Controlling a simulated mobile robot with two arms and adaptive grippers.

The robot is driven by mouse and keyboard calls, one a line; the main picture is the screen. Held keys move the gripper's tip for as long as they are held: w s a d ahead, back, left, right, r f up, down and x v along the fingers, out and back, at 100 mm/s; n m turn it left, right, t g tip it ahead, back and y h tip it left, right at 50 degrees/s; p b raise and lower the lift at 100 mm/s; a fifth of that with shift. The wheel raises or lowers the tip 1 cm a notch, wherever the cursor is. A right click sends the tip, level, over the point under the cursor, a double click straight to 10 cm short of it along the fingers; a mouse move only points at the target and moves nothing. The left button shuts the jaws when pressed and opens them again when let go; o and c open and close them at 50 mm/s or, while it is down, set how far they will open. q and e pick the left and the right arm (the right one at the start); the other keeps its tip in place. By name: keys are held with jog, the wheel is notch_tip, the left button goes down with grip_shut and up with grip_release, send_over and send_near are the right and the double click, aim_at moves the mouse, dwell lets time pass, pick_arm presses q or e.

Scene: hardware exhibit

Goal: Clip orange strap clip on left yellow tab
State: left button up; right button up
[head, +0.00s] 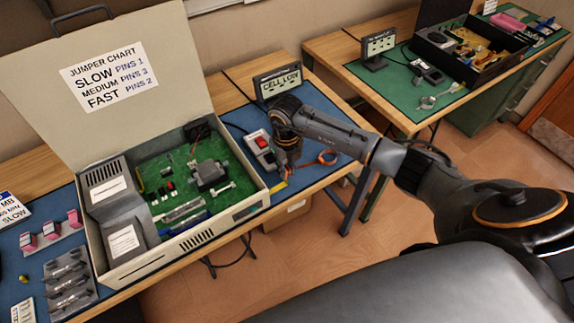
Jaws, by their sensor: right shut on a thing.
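My right gripper (288,166) reaches in from the right and points down over the front part of the blue mat, right of the open beige computer case. It is shut on the orange strap clip (285,173), which shows only as a small orange bit at the fingertips. An orange strap loop (328,157) lies on the mat just right of the gripper. A yellow tab (278,187) sits at the mat's front edge, just below and left of the fingertips. Whether clip and tab touch cannot be told. My left gripper is not in view.
The open beige case (185,237) with a green board stands close on the left. A grey box with a red switch (262,150) is beside the gripper, and a small display (278,82) stands behind. A second table (400,112) with a green mat is at the right.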

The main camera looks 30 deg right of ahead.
aim_at(287, 180)
jog(key=shift+f, duration=0.35)
jog(key=shift+f, duration=0.15)
jog(key=shift+f+b, duration=0.3)
jog(key=shift+b, duration=0.25)
jog(key=shift+f+b, duration=1)
jog(key=shift+f, duration=0.2)
dwell(1.2)
jog(key=o, duration=0.8)
jog(key=shift+o, duration=0.4)
jog(key=shift+o, duration=1.4)
